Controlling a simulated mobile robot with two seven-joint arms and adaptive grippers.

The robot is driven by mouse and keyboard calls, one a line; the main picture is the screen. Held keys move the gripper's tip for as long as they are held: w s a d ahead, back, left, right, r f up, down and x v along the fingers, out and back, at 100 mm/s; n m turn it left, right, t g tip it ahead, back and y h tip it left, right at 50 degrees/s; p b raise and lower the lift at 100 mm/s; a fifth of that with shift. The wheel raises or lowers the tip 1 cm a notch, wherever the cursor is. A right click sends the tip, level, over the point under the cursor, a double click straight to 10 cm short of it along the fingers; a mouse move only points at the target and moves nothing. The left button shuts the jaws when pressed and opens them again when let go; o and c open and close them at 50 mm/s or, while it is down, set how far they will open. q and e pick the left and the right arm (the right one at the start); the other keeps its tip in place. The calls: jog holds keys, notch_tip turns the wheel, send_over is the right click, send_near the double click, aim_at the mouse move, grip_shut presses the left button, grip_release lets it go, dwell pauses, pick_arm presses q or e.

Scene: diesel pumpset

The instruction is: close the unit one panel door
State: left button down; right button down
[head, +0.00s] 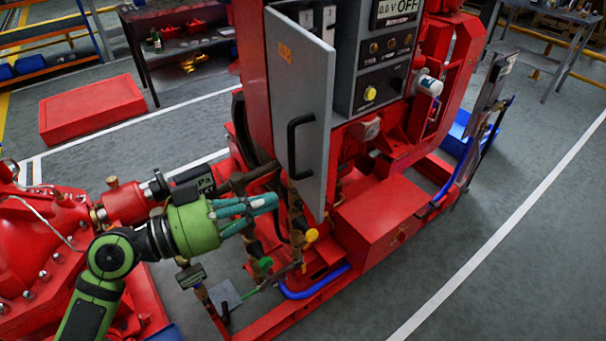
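The grey panel door (312,85) stands open on the red control cabinet (253,70), swung out towards me so that the panel face beside it shows. A black bar handle (293,148) is on the door's lower part, and an orange label is near its top. My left gripper (262,204), with a green body and teal fingers, is below and left of the handle. It appears apart from the door in the picture. The gap between its fingertips is not clear, and I see nothing held in it. My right gripper is not in view.
Red pipework with a gauge (203,180) is close behind my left gripper. Valves with yellow (311,235) and green handles are below it. A red box (382,220) sits under the panel. Clear grey floor is at the right.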

aim_at(319, 184)
pick_arm(q)
jog(key=p+x, duration=0.3)
jog(key=x, duration=0.3)
jog(key=shift+r, duration=0.2)
jog(key=shift+w+d+f, duration=0.15)
jog(key=shift+w+d, duration=0.05)
jog(key=shift+d, duration=0.25)
jog(key=shift+f, duration=0.1)
jog(key=shift+w+d, duration=0.1)
jog(key=shift+w, duration=0.05)
